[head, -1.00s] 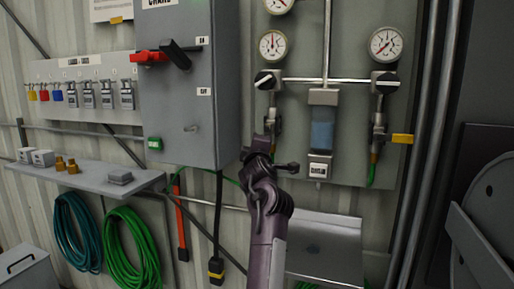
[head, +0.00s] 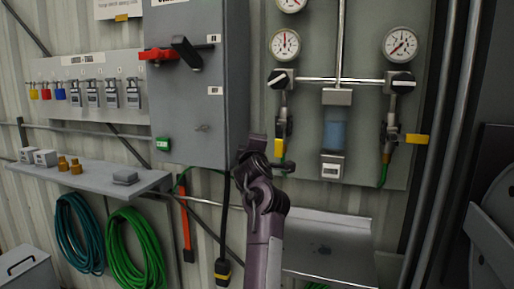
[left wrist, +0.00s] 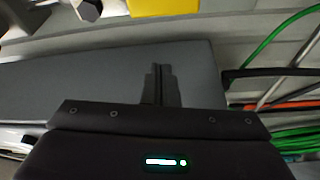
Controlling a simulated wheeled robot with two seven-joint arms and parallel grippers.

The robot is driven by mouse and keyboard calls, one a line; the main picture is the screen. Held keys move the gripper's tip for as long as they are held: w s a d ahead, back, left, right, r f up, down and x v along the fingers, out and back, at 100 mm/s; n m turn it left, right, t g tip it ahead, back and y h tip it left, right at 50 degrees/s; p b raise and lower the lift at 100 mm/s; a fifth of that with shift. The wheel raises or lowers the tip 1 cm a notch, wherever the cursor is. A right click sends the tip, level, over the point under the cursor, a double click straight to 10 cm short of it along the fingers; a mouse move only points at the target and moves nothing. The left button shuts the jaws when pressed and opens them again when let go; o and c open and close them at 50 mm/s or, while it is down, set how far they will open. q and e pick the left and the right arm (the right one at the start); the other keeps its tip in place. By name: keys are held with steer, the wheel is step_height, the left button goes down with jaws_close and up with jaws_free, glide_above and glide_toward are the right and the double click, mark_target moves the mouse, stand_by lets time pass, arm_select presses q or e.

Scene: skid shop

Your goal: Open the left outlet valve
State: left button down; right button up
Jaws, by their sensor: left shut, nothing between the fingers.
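The left outlet valve (head: 281,127) sits on the grey gas panel below the left black-and-white knob (head: 282,78). Its yellow handle (head: 279,147) hangs roughly in line with the pipe, partly hidden by my arm. The right outlet valve (head: 390,130) has a yellow handle (head: 416,139) sticking out sideways. My left gripper (head: 254,143) is just left of the left valve, in front of the panel's edge. In the left wrist view its fingers (left wrist: 160,84) are shut and empty before a grey surface. Contact with the handle cannot be told. My right gripper is not in view.
A grey electrical cabinet (head: 190,110) stands out left of my gripper. Below are a sloped metal shelf (head: 325,245), a small shelf (head: 100,182) with fittings, and hanging hoses (head: 135,245). Pressure gauges (head: 285,45) sit above the valves.

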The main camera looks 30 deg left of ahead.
arm_select(q)
steer(key=w+d+r+b+v, duration=0.1)
steer(key=b+v, duration=0.2)
steer(key=v, duration=0.7)
steer(key=s+d+f+m+g+h, duration=0.1)
steer(key=s+d+f+m+h, duration=0.25)
steer(key=f, duration=0.55)
steer(key=s+d+f+m+g+h, duration=0.15)
steer(key=d+f+m, duration=0.25)
steer(key=f+m, duration=0.45)
steer(key=s+d+f+m+g+h, duration=0.1)
steer(key=s+d+f+m+h, duration=0.2)
steer(key=f, duration=0.8)
steer(key=s+d+f+m+g+h, duration=0.1)
steer(key=s+d+f+m+g, duration=0.35)
steer(key=s+f, duration=0.5)
steer(key=s+d+f+m+g+h, duration=0.2)
steer(key=s+d+f+m+g, duration=0.4)
steer(key=s, duration=0.7)
step_height(320, 180, down, 32)
steer(key=s+a, duration=0.2)
steer(key=s+a+f, duration=0.3)
steer(key=s+f, duration=1.4)
steer(key=s, duration=0.2)
steer(key=shift+n+g, duration=0.3)
steer(key=shift+n, duration=0.05)
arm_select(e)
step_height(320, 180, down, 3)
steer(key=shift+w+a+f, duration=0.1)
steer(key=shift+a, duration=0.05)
